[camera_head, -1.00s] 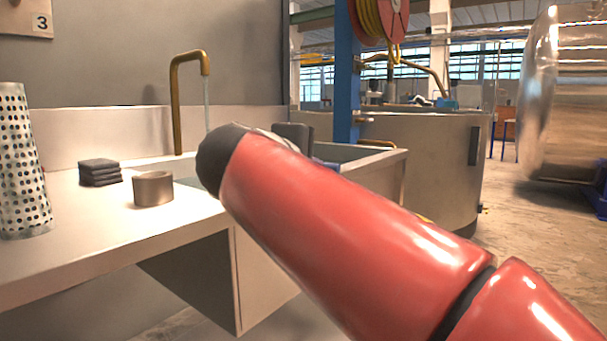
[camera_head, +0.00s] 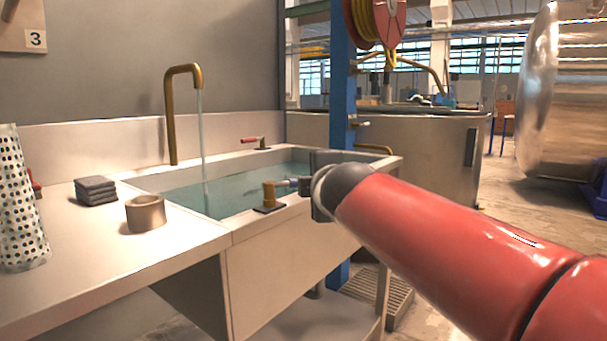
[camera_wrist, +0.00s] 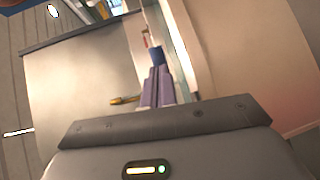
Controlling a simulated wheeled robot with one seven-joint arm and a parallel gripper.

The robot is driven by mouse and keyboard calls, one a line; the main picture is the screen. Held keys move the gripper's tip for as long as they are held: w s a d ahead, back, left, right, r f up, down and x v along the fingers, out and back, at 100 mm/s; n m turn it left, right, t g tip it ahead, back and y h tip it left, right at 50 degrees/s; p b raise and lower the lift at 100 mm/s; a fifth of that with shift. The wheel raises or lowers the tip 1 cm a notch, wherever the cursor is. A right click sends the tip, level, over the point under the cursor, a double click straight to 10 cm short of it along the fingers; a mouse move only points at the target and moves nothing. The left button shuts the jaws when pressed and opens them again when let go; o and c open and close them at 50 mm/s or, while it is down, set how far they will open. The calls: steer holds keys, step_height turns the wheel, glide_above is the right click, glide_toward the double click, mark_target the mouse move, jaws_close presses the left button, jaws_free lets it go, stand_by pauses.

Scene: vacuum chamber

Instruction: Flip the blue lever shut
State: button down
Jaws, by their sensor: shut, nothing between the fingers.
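The blue lever (camera_head: 284,183) sits on a brass valve (camera_head: 268,193) on the basin's front rim and points right, toward my gripper. My gripper (camera_head: 299,184) is shut and empty, its fingertips right at the lever's end; I cannot tell whether they touch. In the wrist view the closed fingers (camera_wrist: 157,80) point at the blue lever (camera_wrist: 155,56), with a small brownish part beyond it. Part of the lever's end may be hidden by the fingers.
The basin (camera_head: 240,228) holds water (camera_head: 225,192), and a brass tap (camera_head: 170,120) runs into it. A red lever (camera_head: 250,140) is on the back rim. A brown ring (camera_head: 145,214), dark stacked pads (camera_head: 95,190) and a perforated cone (camera_head: 20,205) stand on the left counter.

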steer(key=shift+r+p+x, duration=0.15)
steer(key=shift+p+x, duration=0.2)
steer(key=shift+x, duration=0.5)
steer(key=shift+r+p+x, duration=0.15)
steer(key=shift+p+x, duration=0.15)
steer(key=shift+x, duration=1.5)
steer(key=shift+a+r, duration=0.1)
steer(key=shift+r, duration=0.1)
